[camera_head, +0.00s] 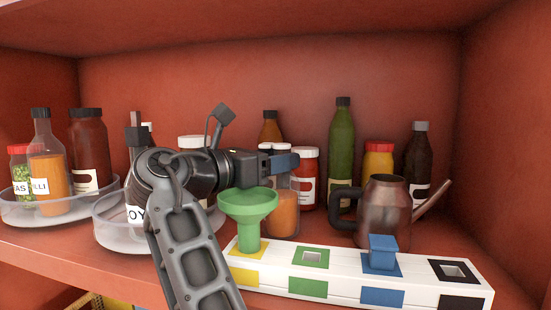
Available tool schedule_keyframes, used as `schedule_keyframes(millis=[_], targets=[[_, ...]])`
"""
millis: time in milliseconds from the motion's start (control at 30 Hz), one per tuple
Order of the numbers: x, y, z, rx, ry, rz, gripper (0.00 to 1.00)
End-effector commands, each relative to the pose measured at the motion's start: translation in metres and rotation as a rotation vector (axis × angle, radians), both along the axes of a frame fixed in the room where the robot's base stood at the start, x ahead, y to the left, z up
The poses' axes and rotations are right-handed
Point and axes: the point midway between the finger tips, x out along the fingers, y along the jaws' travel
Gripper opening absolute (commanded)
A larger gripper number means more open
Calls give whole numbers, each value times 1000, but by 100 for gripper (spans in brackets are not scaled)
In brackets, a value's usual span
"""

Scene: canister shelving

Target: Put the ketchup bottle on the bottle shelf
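No label reading ketchup is legible. I cannot tell whether the fingers are open or touch that container. The arm and wrist hide much of the middle left. No separate bottle shelf can be made out.
Left, a clear round tray (40,215) holds several bottles; another clear tray (112,232) is partly behind my arm. A green funnel (248,205) stands on a white block (335,262) with coloured squares. A metal watering can (385,208) and dark bottle (416,165) stand right.

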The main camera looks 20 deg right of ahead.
Motion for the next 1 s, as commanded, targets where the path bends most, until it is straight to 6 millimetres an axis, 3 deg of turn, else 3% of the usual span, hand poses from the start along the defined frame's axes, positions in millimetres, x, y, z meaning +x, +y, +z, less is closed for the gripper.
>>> schedule_keyframes(millis=[400,800,1000], targets=[[0,1,-2,3,7,-1,54],[-26,78,0,0,5,2,54],[-35,104,1,1,4,0,54]])
